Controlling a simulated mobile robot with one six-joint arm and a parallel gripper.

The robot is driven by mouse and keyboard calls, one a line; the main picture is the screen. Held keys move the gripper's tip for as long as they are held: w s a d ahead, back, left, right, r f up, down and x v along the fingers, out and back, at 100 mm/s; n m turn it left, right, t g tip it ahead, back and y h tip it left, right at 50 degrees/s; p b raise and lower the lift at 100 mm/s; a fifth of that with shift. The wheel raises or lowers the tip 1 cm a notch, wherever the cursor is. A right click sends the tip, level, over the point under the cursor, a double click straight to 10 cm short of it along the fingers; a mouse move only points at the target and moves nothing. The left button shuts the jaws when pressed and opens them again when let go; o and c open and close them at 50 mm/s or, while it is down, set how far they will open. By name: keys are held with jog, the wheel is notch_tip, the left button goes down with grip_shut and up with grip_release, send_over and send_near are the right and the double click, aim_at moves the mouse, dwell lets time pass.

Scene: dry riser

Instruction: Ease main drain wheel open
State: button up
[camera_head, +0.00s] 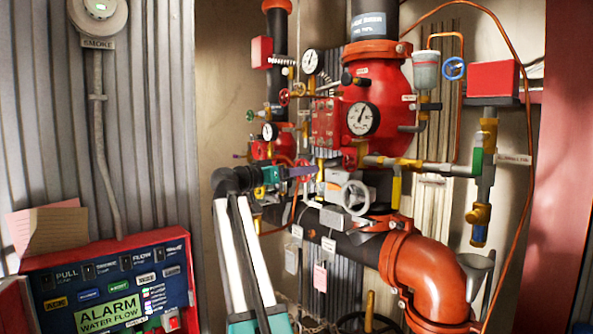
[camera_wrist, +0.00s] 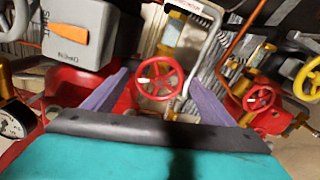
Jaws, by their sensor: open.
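My gripper (camera_head: 312,171) reaches in from the left towards the red riser pipework, its purple fingers pointing right. In the wrist view my gripper (camera_wrist: 157,78) is open, with one finger either side of a red handwheel (camera_wrist: 158,78). The wheel appears between the fingers, and I see no clear contact. I cannot tell how far ahead of the fingertips it lies. No readable label marks it as the main drain wheel. A second red wheel (camera_wrist: 259,97) is right of the fingers. In the head view, my gripper partly hides the valves around its fingertips.
A grey box (camera_wrist: 90,30) with an orange pointer and SHUT/OPEN marks is at upper left in the wrist view. A yellow wheel (camera_wrist: 308,80) is at right. In the head view, a grey handwheel (camera_head: 355,197) and black pipe (camera_head: 345,240) crowd below the gripper. An alarm panel (camera_head: 110,290) stands lower left.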

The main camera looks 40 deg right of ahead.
jog(key=c, duration=1)
jog(key=shift+c, duration=0.3)
jog(key=shift+n+b, duration=0.35)
jog(key=shift+n, duration=0.15)
jog(key=shift+r+n+b, duration=0.2)
jog(key=shift+n+b, duration=0.7)
jog(key=shift+n, duration=3.1)
